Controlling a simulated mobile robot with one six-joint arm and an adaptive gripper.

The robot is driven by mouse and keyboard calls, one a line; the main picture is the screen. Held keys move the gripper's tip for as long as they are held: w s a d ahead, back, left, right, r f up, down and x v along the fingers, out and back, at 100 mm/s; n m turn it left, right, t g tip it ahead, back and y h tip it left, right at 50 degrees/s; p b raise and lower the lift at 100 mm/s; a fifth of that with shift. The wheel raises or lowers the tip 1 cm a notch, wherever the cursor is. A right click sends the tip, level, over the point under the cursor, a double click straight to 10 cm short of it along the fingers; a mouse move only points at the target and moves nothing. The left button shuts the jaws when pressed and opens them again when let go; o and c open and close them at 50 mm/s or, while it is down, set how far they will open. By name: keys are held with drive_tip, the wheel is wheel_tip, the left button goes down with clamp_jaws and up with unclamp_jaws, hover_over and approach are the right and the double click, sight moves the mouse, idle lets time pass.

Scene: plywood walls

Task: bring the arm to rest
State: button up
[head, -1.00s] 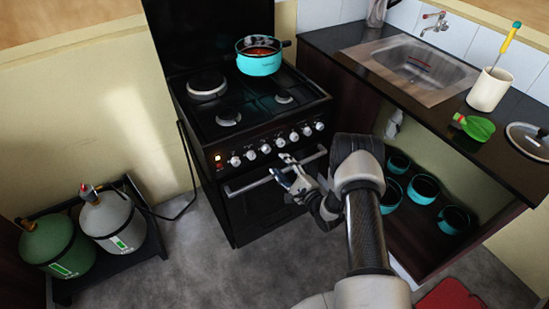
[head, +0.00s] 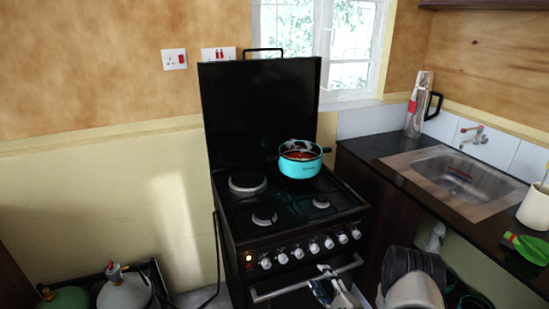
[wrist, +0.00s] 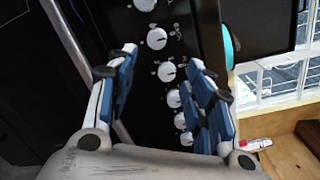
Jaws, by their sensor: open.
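My gripper (head: 334,287) is in front of the black cooker (head: 290,235), near its oven door handle (head: 280,292), low in the head view. In the wrist view my gripper (wrist: 165,88) has its blue-padded fingers spread apart, with nothing between them but the cooker front and its white knobs (wrist: 167,71) beyond. Whether a finger touches the handle cannot be told. My arm comes up from the bottom right of the head view; most of it is cut off.
A turquoise pot (head: 300,165) with reddish contents sits on the hob's back right burner. A counter with a sink (head: 455,180) is at right. Gas cylinders (head: 124,292) stand at lower left.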

drive_tip(key=w+d+r+n+g+h, duration=0.25)
drive_tip(key=r+n, duration=0.25)
drive_tip(key=r, duration=0.6)
drive_tip(key=w+d+r+n+g+h, duration=0.15)
drive_tip(key=r+n+h, duration=0.25)
drive_tip(key=r, duration=0.7)
drive_tip(key=s+a+r+n+g, duration=0.1)
drive_tip(key=s+r+n, duration=0.1)
drive_tip(key=s+r, duration=0.2)
drive_tip(key=s+a+r+n+g+h, duration=0.1)
drive_tip(key=s+r+g, duration=0.1)
drive_tip(key=s, duration=0.8)
drive_tip(key=s+a+r+n+g, duration=0.1)
drive_tip(key=s+r+n, duration=0.1)
drive_tip(key=s+r, duration=0.3)
drive_tip(key=shift+s+a+r+n+h, duration=0.3)
drive_tip(key=shift+s+a+r+h, duration=0.05)
drive_tip(key=shift+s, duration=0.7)
drive_tip(key=s+a+n+g, duration=0.1)
drive_tip(key=s, duration=0.5)
drive_tip(key=s+a+n+g+y, duration=0.1)
drive_tip(key=s+a+n, duration=0.1)
drive_tip(key=s, duration=0.5)
drive_tip(key=s+a+n+g, duration=0.1)
drive_tip(key=s+a+n, duration=0.1)
drive_tip(key=s, duration=0.5)
drive_tip(key=shift+a+f+g+y, duration=0.15)
drive_tip(key=shift+g+y, duration=0.15)
drive_tip(key=shift+g, duration=0.1)
